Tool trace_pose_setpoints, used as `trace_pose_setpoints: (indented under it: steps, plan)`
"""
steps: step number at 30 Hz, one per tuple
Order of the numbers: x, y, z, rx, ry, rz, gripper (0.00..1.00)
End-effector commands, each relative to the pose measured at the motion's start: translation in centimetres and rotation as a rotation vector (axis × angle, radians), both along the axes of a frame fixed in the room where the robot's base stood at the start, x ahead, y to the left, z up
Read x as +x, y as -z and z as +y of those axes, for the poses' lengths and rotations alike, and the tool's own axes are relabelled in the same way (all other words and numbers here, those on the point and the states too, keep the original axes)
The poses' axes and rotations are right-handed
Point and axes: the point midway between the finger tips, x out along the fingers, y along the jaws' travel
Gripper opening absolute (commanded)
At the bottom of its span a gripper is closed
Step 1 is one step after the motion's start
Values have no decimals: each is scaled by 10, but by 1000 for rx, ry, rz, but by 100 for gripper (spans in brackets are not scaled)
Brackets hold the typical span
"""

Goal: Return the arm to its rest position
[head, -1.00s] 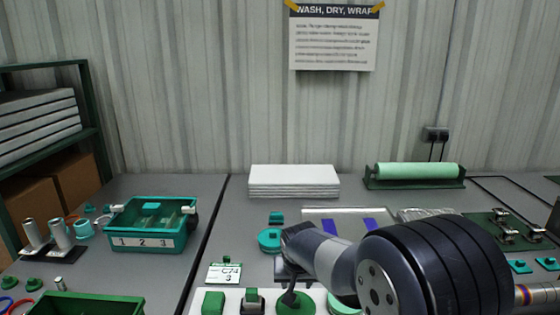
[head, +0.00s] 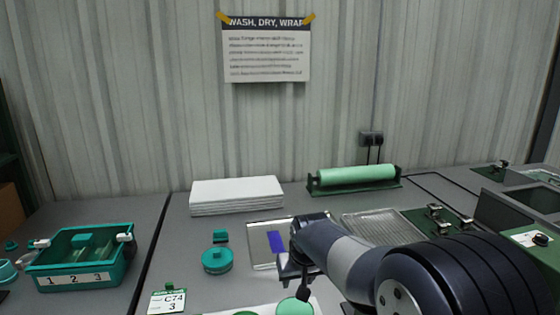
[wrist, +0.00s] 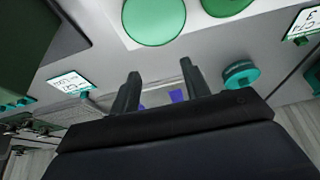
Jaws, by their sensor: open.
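My gripper (head: 296,285) hangs at the end of my bent arm, over the front middle of the grey bench in the head view. Part of it is hidden by my wrist. In the wrist view its two dark fingers (wrist: 160,72) stand well apart with nothing between them, so it is open and empty. A green disc (head: 294,307) on a white board shows just below the gripper in the head view. I cannot tell the exact gap between them.
A teal lidded round part (head: 217,260) and a clear tray with a blue strip (head: 275,242) lie near my gripper. A teal bin (head: 85,262) stands left, white sheets (head: 236,195) and a green roll (head: 357,175) behind. A grey basin (head: 520,210) is right.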

Motion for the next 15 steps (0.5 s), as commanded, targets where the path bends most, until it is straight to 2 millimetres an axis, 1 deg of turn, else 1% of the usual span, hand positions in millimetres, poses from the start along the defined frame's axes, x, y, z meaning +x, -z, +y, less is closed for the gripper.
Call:
trace_pose_setpoints:
  steps: [1, 11, 12, 13, 15]
  plan:
    - [-1, 14, 0, -1, -1, 5, 44]
    - [-1, 81, 0, -1, 0, 4, 44]
    - [-1, 84, 0, 0, 0, 2, 44]
    - [-3, 70, 0, 1, 0, -5, 44]
    - [-9, 57, -2, 2, 1, -6, 44]
